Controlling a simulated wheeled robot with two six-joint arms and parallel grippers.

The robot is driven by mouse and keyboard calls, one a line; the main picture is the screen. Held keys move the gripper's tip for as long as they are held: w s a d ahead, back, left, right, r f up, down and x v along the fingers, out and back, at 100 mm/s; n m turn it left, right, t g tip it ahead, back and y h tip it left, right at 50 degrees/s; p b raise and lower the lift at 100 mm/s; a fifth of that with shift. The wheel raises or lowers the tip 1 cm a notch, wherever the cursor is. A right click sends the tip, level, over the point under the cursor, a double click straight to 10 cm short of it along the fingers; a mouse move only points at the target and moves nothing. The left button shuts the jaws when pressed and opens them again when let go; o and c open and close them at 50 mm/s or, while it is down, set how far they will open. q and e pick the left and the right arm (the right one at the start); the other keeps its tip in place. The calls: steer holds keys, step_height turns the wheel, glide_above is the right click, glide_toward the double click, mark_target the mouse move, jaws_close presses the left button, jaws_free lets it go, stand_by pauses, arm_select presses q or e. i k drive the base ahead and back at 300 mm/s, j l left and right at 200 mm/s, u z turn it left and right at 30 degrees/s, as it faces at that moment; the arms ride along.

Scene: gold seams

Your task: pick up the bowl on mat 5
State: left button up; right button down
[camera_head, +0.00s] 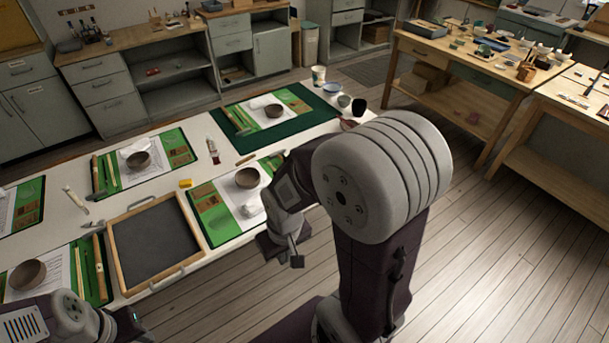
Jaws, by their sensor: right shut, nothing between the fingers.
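Several green mats lie on the long white table, and I cannot read which one is mat 5. A brown bowl (247,178) sits on the mat (209,208) nearest my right arm. Other dark bowls sit on the back-left mat (138,160), the front-left mat (27,275) and the far dark green mat (273,110). My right gripper (296,257) is shut and empty, off the table's front edge, to the lower right of the nearest mat and its bowl. My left gripper (132,322) shows only partly at the bottom left; its fingers are unclear.
A wood-framed dark tray (152,240) lies between the front mats. A tube (212,150), a yellow block (185,183) and cups (318,75) are on the table. Workbenches (480,65) stand at the right. The wooden floor between is clear.

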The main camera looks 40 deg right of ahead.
mark_target(249, 180)
steer(key=z, duration=0.7)
steer(key=i+j+u, duration=0.3)
steer(key=u, duration=0.15)
steer(key=i+j+u, duration=0.2)
steer(key=i+u, duration=0.25)
steer(key=k, duration=0.05)
